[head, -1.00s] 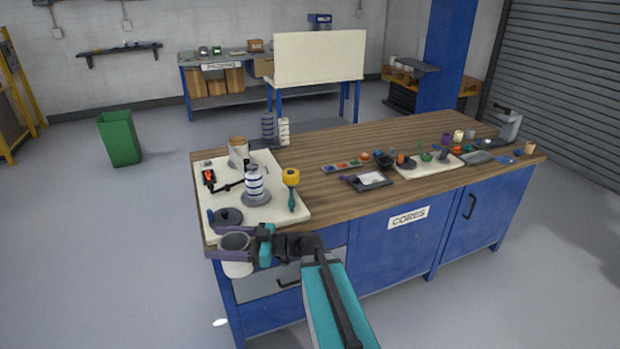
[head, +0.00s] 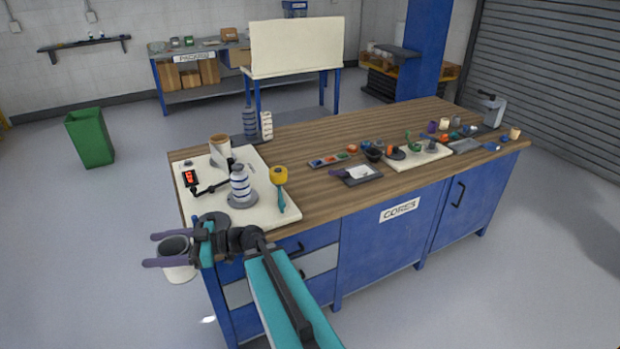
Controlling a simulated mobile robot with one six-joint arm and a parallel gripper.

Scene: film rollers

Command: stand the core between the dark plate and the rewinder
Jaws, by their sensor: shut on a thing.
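My gripper (head: 168,249) is shut on a pale round core (head: 179,273) with a dark hollow top. It holds the core roughly upright, off the bench's front left corner, over the floor in this view. On the bench's left end lies a cream board (head: 265,205). It carries a unit with a red display (head: 190,177) and a thin dark arm, which may be the rewinder. A striped bottle-like spool (head: 240,185) stands beside it on a grey disc. A dark round plate (head: 213,220) lies at the board's front left, partly behind my gripper.
A yellow-topped tool (head: 279,178) and a cream roll (head: 220,147) are on the board. Two stacks (head: 250,122) stand behind it. A dark tray with paper (head: 361,175) lies mid-bench. Small parts crowd the right end. Bare wood (head: 320,208) shows right of the board.

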